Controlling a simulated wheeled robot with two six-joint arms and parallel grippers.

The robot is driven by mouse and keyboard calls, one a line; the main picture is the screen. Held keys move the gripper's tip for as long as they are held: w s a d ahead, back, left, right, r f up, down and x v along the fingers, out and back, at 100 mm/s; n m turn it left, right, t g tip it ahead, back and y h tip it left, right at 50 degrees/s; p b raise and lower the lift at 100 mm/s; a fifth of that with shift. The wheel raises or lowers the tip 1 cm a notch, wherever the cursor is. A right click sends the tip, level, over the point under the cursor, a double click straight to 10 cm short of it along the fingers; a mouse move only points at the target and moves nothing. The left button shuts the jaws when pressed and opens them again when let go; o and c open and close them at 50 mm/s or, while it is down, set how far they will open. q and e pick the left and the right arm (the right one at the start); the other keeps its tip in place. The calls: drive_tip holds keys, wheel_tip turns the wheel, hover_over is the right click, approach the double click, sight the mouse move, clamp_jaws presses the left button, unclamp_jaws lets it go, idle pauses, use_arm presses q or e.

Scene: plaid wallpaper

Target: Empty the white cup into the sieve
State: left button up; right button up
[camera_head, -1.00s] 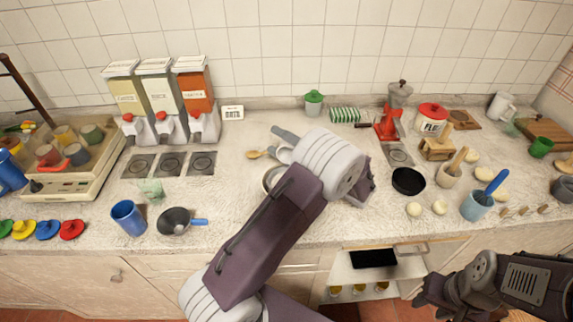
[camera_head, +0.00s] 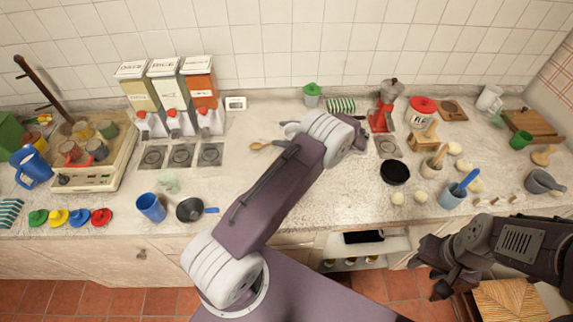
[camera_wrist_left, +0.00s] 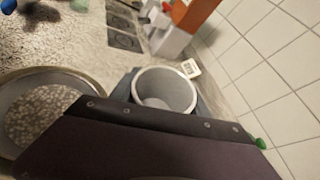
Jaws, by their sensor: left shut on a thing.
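The white cup (camera_wrist_left: 178,84) is held between the grey fingers of my left gripper (camera_wrist_left: 165,100) in the left wrist view. Its mouth faces the camera; a paler patch shows at its bottom, and I cannot tell what it is. In the head view, part of the cup (camera_head: 291,129) shows beside my arm, above the counter. A round-rimmed thing, likely the sieve (camera_wrist_left: 25,78), shows at the left of the wrist view, beside the cup and partly covered by my gripper body. My arm hides it in the head view. My right gripper (camera_head: 428,276) is open and empty in front of the counter.
Dispensers (camera_head: 168,100) stand at the back left. A blue cup (camera_head: 151,207) and dark pan (camera_head: 190,209) stand near the front edge. A black bowl (camera_head: 395,172) and a red grinder (camera_head: 382,118) are to the right.

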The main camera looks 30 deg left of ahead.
sight(291, 134)
use_arm(q)
drive_tip(key=shift+w+a+f+m+g+b, duration=0.1)
drive_tip(key=shift+w+f+m+g+b, duration=0.1)
drive_tip(key=shift+w+f+m+b, duration=0.3)
drive_tip(key=shift+w+a+f+m+g+b, duration=0.1)
drive_tip(key=shift+f+m+g+b, duration=0.15)
drive_tip(key=shift+f, duration=0.45)
drive_tip(key=shift+w+f+m+g+h+b, duration=0.1)
drive_tip(key=shift+w+m+g+h+b, duration=0.15)
drive_tip(key=shift+w+m+h+b, duration=0.25)
